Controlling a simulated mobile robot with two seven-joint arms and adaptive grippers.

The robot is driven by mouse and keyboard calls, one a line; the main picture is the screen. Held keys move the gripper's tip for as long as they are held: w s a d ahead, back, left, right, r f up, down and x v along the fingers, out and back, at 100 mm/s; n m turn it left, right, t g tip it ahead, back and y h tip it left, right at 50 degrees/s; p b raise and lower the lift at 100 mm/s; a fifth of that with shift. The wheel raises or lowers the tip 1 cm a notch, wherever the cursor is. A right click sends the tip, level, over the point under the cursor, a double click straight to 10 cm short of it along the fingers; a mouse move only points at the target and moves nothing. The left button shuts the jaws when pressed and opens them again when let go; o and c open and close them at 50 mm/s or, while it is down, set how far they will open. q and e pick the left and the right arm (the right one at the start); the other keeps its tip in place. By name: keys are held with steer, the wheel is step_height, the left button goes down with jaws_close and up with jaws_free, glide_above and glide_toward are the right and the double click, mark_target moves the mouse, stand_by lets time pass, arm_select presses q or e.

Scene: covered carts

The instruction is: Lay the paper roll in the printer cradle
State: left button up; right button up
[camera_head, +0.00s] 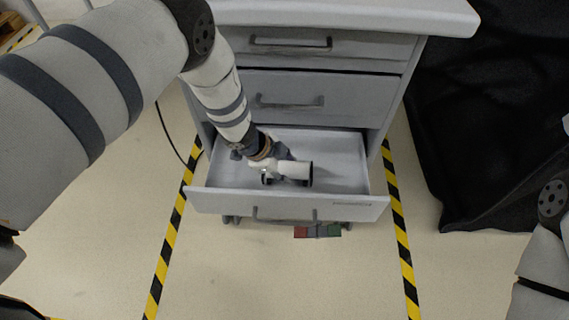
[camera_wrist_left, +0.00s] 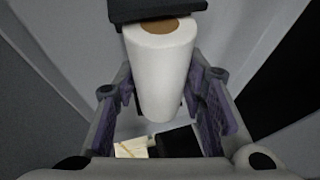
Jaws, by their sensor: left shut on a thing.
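The white paper roll (camera_head: 298,170) lies on its side in the open bottom drawer, at the black printer cradle (camera_head: 307,182). In the left wrist view the roll (camera_wrist_left: 161,75) has a brown core end and sits between my purple finger pads. A black cradle end (camera_wrist_left: 157,9) shows at the roll's far end, and another black part (camera_wrist_left: 178,143) shows past its near end. My left gripper (camera_head: 278,158) is shut on the roll from above. I cannot tell whether the roll rests fully on the cradle. My right gripper is outside the view.
The open drawer (camera_head: 343,178) has bare floor around the cradle; its front wall and sides surround my left gripper. Two closed drawers are above it. A black covered cart (camera_head: 485,130) stands at right. Striped floor tape (camera_head: 398,232) flanks the cabinet. A small coloured strip (camera_head: 318,231) lies in front.

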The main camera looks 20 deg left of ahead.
arm_select(q)
steer(key=shift+r, duration=0.1)
steer(key=o, duration=1.3)
steer(key=shift+o, duration=0.2)
